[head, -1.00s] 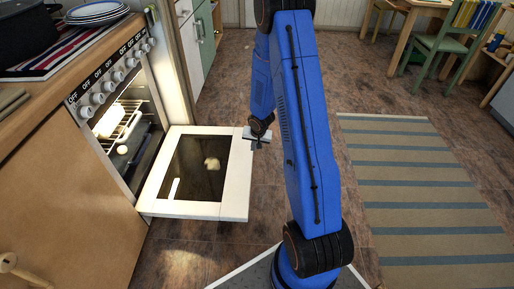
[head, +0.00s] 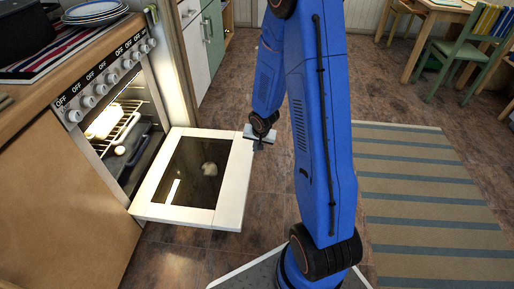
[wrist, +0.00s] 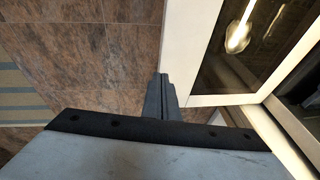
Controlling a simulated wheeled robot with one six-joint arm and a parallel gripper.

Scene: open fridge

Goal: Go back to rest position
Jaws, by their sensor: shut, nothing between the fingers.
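My gripper (head: 258,143) is at the end of my blue arm, just right of the outer edge of the open oven door (head: 228,190) in the head view. In the wrist view my gripper (wrist: 161,82) has its fingers together and empty, over the brown floor beside the white door frame (wrist: 188,50). I cannot tell whether it touches the door.
The oven (head: 122,120) stands open at the left, with a lit rack inside. A counter with a striped cloth (head: 60,48) and plates (head: 95,12) is above it. A striped rug (head: 430,190) lies at the right. A table (head: 440,20) and green chair (head: 465,60) stand at the back right.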

